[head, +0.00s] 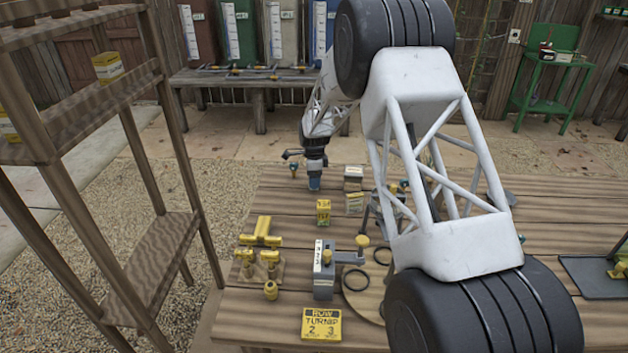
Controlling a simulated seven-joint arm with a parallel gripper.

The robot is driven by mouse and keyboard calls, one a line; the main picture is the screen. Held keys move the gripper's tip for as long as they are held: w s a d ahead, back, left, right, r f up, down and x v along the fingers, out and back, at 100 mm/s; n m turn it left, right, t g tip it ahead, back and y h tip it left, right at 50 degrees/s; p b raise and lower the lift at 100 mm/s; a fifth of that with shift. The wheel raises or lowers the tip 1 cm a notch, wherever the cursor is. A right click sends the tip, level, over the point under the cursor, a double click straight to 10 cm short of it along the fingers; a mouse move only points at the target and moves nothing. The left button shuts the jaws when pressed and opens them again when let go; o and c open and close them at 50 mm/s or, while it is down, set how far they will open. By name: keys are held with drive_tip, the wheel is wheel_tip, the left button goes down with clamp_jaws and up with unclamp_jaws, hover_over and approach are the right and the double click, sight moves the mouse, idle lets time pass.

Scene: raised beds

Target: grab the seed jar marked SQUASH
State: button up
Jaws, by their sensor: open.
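I cannot make out a jar marked SQUASH in the head view; my arm hides part of the table. My gripper (314,176) points down over the far left part of the wooden table (270,191). It is open, but its fingers are small and I cannot see clearly between them. A small blue shape shows at its tip; I cannot tell whether it is part of the gripper or a thing behind it. A yellow labelled block (323,211) stands nearer on the table, apart from the gripper.
Two pale labelled boxes (353,178) (355,203) stand right of the gripper. A wooden shelf (150,262) rises left of the table. A dark tray (590,278) lies right.

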drive_tip(key=c, duration=1)
drive_tip(key=shift+c, duration=0.2)
drive_tip(key=shift+r, duration=5.05)
